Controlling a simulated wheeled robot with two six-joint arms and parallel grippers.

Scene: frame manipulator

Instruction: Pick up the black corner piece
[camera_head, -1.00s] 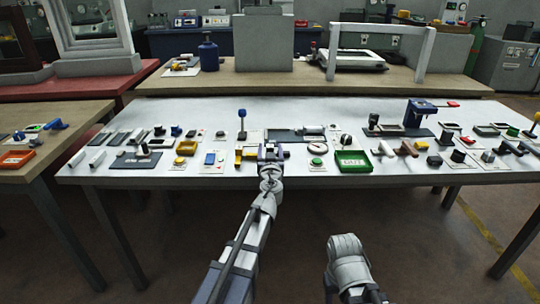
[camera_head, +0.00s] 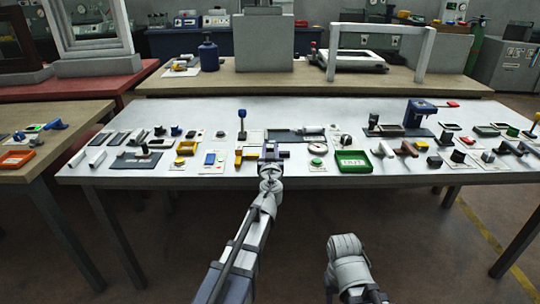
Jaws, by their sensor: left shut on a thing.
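My left gripper (camera_head: 270,151) is over the front middle of the white table (camera_head: 210,178), shut on a small dark piece that I take to be the black corner piece. The fingers and wrist hide most of it, so its shape is unclear. My right arm's end (camera_head: 345,250) is low in front of the table, away from the objects. Its fingertips are not visible.
A green tray (camera_head: 353,168) lies right of the left gripper, and a round white gauge (camera_head: 317,148) is closer. A blue clamp-like stand (camera_head: 418,113) rises further right. Many small parts cover the table; its front edge is mostly clear.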

